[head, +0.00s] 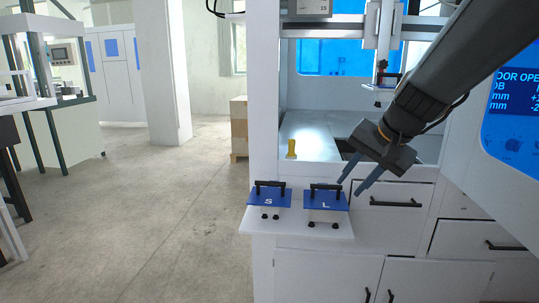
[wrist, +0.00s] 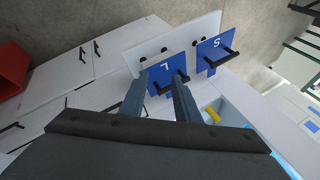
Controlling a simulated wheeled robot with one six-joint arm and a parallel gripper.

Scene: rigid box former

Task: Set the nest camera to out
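My gripper (head: 349,188) is open and empty, its two dark fingers pointing down and left beside the blue L plate (head: 326,203). In the wrist view the fingertips (wrist: 160,73) are apart, with the L plate (wrist: 166,68) and its black handle between and beyond them; I cannot tell the exact distance. I cannot pick out for certain a nest camera or its setting. A grey box with partly cut-off lettering (head: 311,6) sits at the top of the machine. The screen (head: 512,95) at right reads in part "DOOR OPE".
A blue S plate (head: 269,198) shares the white shelf (head: 300,227) with the L plate. A yellow knob-like piece (head: 291,149) stands behind. A vertical carriage (head: 383,50) hangs in the machine opening. White drawers (head: 395,200) lie below. The floor (head: 150,220) at left is clear.

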